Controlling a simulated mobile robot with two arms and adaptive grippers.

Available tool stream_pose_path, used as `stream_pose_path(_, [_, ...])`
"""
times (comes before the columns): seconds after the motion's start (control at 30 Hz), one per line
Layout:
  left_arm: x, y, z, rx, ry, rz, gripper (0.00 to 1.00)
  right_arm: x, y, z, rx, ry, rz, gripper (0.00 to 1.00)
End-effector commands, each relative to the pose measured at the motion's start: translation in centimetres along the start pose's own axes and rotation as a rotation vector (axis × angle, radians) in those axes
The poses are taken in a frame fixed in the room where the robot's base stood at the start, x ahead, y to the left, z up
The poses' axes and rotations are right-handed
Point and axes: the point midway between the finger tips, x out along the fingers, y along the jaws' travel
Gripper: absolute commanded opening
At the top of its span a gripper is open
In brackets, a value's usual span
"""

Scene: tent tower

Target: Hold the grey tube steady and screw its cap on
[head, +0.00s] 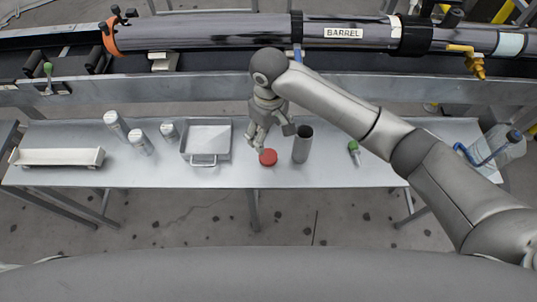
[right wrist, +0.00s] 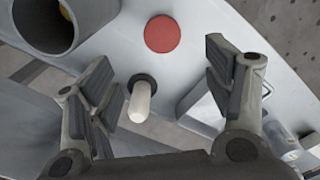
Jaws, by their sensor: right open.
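The grey tube (head: 302,145) stands upright and open-topped on the metal table. It also shows in the right wrist view (right wrist: 50,28), at the upper left. The red round cap (head: 268,158) lies flat on the table, left of the tube and apart from it. In the right wrist view the cap (right wrist: 162,33) is at the top, beyond the fingertips. My right gripper (head: 264,136) is open and empty, above the table just behind the cap. It also shows in the right wrist view (right wrist: 158,70). My left gripper is out of view.
A metal tray (head: 207,140) stands left of the cap. Several pale jars (head: 116,124) and a white trough (head: 58,158) are farther left. A green-handled item (head: 354,150) lies right of the tube. A pale peg (right wrist: 140,100) shows between my fingers; I cannot tell what it is.

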Motion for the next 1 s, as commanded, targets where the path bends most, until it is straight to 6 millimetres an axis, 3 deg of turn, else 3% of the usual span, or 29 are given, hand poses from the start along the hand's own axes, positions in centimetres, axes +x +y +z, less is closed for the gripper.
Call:
stream_pose_path(0.27, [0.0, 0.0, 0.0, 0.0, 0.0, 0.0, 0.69, 0.2, 0.0, 0.0, 0.0, 0.0, -0.001, 0.74])
stream_pose_path(0.67, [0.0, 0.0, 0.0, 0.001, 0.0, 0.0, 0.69, 5.4, -0.1, 0.0, 0.0, 0.0, -0.001, 0.74])
stream_pose_path(1.0, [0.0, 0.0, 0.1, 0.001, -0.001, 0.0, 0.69, 5.7, -0.1, 0.0, -0.001, 0.001, -0.001, 0.74])
